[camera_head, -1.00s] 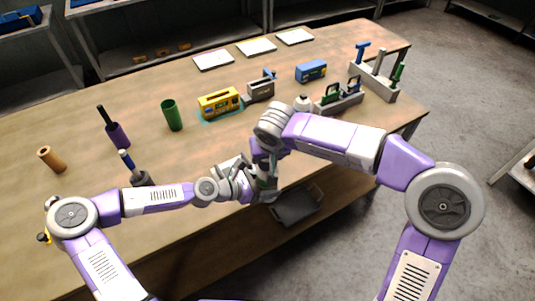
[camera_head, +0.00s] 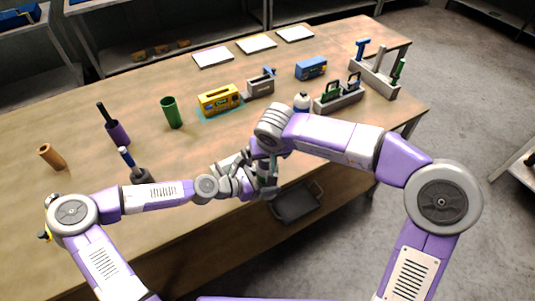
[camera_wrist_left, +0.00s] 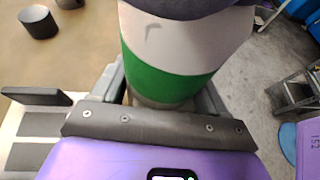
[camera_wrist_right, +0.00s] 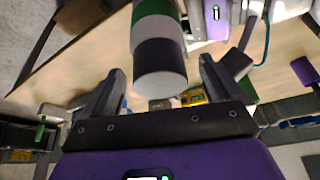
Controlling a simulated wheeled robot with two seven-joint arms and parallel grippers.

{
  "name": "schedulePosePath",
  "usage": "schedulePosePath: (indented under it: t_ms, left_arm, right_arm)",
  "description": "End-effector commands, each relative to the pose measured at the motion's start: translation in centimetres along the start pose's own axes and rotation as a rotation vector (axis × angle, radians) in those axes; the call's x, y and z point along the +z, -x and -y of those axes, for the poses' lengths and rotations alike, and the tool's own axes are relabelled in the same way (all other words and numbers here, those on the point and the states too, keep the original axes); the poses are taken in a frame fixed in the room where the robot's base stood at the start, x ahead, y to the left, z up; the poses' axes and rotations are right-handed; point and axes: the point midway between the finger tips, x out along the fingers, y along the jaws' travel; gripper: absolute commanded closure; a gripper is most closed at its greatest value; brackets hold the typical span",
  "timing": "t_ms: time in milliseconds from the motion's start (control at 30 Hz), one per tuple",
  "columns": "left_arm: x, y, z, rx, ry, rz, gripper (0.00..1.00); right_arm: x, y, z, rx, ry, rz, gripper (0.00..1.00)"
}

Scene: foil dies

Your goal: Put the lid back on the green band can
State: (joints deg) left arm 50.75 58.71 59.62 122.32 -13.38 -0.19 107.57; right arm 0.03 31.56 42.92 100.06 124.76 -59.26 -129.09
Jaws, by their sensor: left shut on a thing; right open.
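The green band can (camera_wrist_left: 175,72) is pale with a wide green band, and my left gripper (camera_wrist_left: 165,100) is shut on it around the band. A dark lid-like cap (camera_wrist_right: 160,60) with a grey end face sits at the can's end in the right wrist view and looks seated there. Its dark edge also shows at the top of the left wrist view. My right gripper (camera_wrist_right: 160,75) is open, with its fingers on either side of the cap in the picture; I cannot tell whether they touch it. In the head view the arms largely hide the can.
On the bench (camera_head: 75,215) stand a green cup (camera_head: 172,113), a yellow box (camera_head: 219,99), a blue box (camera_head: 311,68), a purple holder (camera_head: 117,133) and a grey tool rack (camera_head: 374,78). Both grippers are near the bench's front edge. A dark cylinder (camera_wrist_left: 38,22) stands apart.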

Motion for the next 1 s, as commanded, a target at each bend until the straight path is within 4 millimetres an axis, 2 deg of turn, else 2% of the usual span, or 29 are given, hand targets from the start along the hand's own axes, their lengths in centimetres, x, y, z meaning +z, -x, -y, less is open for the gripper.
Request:
schedulePosePath:
  t_ms: [167,400,600,767,1000]
  left_arm:
    - [0.1,0.0,0.0,0.0,-0.002,0.002,0.89]
    - [0.1,0.0,0.0,0.0,-0.002,0.002,0.89]
    - [0.1,0.0,0.0,0.001,-0.002,0.002,0.89]
    - [0.1,0.0,0.0,0.001,-0.002,0.002,0.89]
    - [0.1,0.0,0.0,0.0,-0.002,0.002,0.89]
  right_arm:
    - [-0.2,1.9,-0.1,0.0,-0.001,-0.005,0.08]
    - [-0.1,7.1,0.0,0.0,-0.003,-0.006,0.08]
    - [-0.1,10.5,0.0,0.0,-0.002,-0.003,0.08]
    - [-0.1,11.8,0.0,-0.001,0.0,-0.002,0.08]
    - [0.0,11.9,0.0,0.0,0.001,0.0,0.08]
